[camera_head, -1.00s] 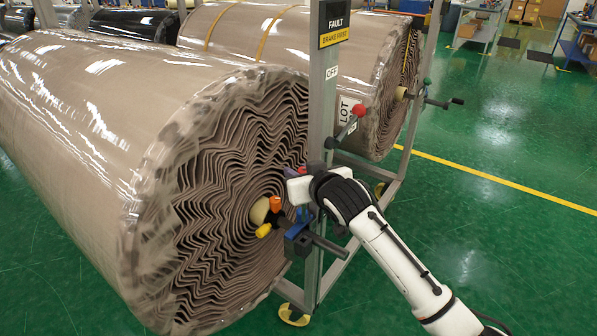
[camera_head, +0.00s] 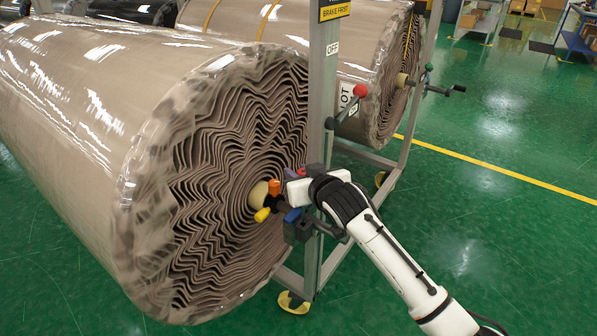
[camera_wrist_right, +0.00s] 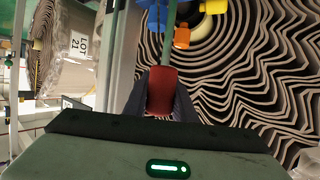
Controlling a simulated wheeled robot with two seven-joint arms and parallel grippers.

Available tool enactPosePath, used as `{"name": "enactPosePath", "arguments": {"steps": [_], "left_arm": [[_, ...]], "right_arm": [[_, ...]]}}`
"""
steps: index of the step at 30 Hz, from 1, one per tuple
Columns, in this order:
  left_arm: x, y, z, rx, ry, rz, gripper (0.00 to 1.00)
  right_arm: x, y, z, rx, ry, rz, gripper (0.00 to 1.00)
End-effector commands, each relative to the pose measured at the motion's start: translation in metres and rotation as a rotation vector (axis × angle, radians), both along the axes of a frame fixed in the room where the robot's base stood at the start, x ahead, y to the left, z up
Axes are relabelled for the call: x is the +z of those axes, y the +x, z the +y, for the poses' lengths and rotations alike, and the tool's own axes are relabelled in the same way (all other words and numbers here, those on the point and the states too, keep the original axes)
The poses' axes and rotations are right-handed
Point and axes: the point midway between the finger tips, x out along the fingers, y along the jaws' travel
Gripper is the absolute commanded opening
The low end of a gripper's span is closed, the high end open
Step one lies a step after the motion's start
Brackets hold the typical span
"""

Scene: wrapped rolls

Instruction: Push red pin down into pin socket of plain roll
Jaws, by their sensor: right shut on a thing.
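The plain roll (camera_head: 70,90), brown under clear wrap, fills the left of the head view, its layered end facing right. At its core are an orange knob (camera_head: 274,187), a yellow knob (camera_head: 262,215) and a dark bracket with a blue part (camera_head: 292,215). My right gripper (camera_head: 291,178) is just above this bracket. In the right wrist view its fingers are shut on the red pin (camera_wrist_right: 160,90), which points toward the blue part (camera_wrist_right: 154,18). In the head view the gripper mostly hides the pin. I cannot tell how deep it sits. My left gripper is not in view.
A grey post (camera_head: 322,120) stands right beside the gripper and bears a red-ball lever (camera_head: 359,90). A second roll (camera_head: 345,45) with yellow straps and a lot label lies behind. Green floor (camera_head: 480,220) is free at right.

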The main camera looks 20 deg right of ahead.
Motion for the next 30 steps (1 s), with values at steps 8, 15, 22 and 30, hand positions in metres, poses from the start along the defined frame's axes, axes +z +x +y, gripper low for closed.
{"name": "enactPosePath", "arguments": {"steps": [8,15,22,30], "left_arm": [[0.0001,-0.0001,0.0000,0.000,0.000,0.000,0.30],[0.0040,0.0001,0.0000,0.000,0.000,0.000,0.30],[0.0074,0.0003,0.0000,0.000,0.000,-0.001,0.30],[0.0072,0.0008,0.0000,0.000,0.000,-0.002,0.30]], "right_arm": [[0.0007,0.0001,0.0003,0.001,0.001,-0.001,0.00],[0.0019,0.0000,0.0004,0.001,0.001,-0.001,0.00],[0.0011,0.0000,0.0006,0.001,0.001,-0.001,0.00],[0.0008,0.0000,0.0004,0.001,0.001,-0.001,0.00]]}}
